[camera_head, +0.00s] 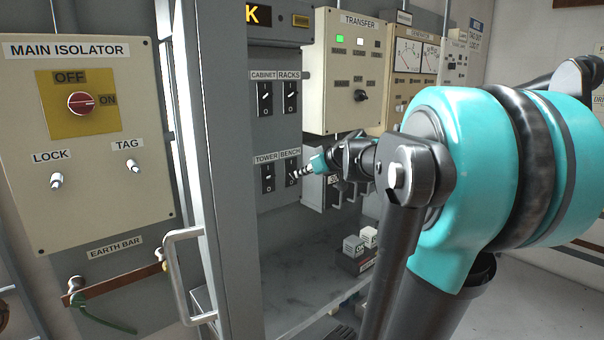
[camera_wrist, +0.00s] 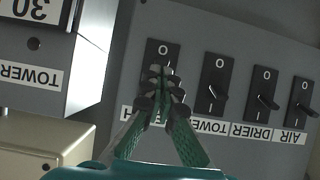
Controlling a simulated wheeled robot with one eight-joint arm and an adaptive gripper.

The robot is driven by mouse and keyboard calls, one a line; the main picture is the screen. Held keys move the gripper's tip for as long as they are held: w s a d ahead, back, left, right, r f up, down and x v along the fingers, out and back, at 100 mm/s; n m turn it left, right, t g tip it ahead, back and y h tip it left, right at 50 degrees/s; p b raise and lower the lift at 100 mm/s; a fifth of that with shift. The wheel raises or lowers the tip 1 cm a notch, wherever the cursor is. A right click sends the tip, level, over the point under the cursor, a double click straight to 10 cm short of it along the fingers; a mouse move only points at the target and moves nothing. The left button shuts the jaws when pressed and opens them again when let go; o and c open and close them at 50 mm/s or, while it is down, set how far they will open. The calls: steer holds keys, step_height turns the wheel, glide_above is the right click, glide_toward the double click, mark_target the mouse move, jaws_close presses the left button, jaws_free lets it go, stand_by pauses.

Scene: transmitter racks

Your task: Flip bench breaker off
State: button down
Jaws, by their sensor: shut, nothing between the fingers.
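The bench breaker (camera_head: 293,167) is a black plate with a toggle under the BENCH label, on the grey panel right of the tower breaker (camera_head: 267,178). My gripper (camera_head: 300,174) is shut and empty, with its tips at the bench breaker. In the wrist view the closed fingertips (camera_wrist: 161,78) lie over the middle of the bench breaker (camera_wrist: 160,50), hiding its toggle and most of its label. The O mark at its top edge shows. I cannot tell its toggle position or whether the tips touch it.
Tower (camera_wrist: 214,80), drier (camera_wrist: 262,90) and air (camera_wrist: 302,97) breakers sit in a row beside it. Cabinet (camera_head: 264,98) and racks (camera_head: 290,97) breakers are above. A cabinet door with a handle (camera_head: 172,275) stands left; the transfer box (camera_head: 340,75) projects at upper right.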

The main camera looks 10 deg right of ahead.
steer(key=shift+w, duration=0.1)
steer(key=shift+w+a+r, duration=0.35)
steer(key=shift+w, duration=0.2)
